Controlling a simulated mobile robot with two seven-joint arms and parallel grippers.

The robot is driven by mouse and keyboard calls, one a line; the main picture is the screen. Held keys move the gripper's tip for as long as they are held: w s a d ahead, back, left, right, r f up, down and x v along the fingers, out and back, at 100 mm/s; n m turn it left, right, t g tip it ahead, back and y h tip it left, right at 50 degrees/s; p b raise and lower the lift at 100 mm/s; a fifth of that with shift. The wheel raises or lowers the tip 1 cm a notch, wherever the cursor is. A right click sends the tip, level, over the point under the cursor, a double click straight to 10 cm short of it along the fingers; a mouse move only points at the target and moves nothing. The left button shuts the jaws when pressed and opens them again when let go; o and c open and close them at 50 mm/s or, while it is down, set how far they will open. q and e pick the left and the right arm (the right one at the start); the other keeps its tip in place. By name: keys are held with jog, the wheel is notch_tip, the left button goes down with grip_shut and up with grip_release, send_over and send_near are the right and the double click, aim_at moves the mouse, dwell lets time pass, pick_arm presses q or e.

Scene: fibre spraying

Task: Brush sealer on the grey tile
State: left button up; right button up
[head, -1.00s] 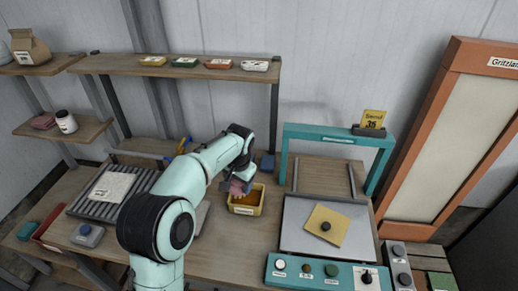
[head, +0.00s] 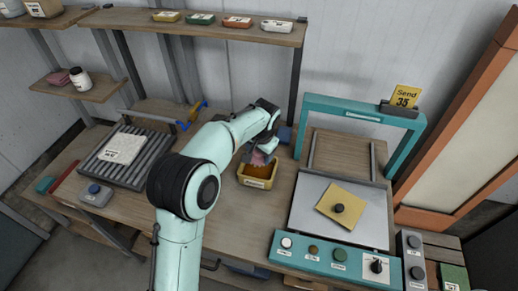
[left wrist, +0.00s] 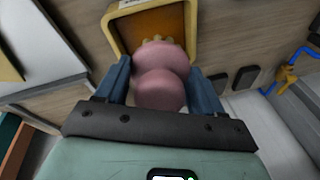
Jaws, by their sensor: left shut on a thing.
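My left gripper (head: 263,152) is shut on a pink-handled brush (left wrist: 162,75), with one blue finger on each side of it. The brush's pale yellow bristles point into the yellow tray (head: 243,179), which holds amber-brown sealer. The tray also shows in the left wrist view (left wrist: 112,30). I cannot tell how deep the bristles reach. A pale grey tile (head: 123,148) with a label lies flat on the dark slatted rack (head: 134,172) at the left of the bench. My right gripper is not in view.
A teal frame (head: 345,113) stands at the right over a grey plate (head: 300,212) with a yellow square (head: 350,207) on it. A teal control panel (head: 320,258) is in front. A shelf (head: 215,31) with small trays runs above. Bare bench lies right of the rack.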

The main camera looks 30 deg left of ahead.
aim_at(259, 165)
pick_arm(q)
jog(key=shift+f+b, duration=1.35)
jog(key=shift+f, duration=2.2)
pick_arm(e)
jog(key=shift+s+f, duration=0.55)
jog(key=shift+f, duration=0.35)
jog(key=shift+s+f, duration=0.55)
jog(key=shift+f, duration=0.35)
pick_arm(q)
jog(key=shift+r, duration=0.15)
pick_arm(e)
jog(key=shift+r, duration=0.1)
pick_arm(q)
jog(key=shift+w+r+p, duration=0.1)
jog(key=shift+r+p, duration=1.4)
jog(key=shift+r, duration=1.15)
jog(key=shift+r+p, duration=1.2)
jog(key=shift+r, duration=1.35)
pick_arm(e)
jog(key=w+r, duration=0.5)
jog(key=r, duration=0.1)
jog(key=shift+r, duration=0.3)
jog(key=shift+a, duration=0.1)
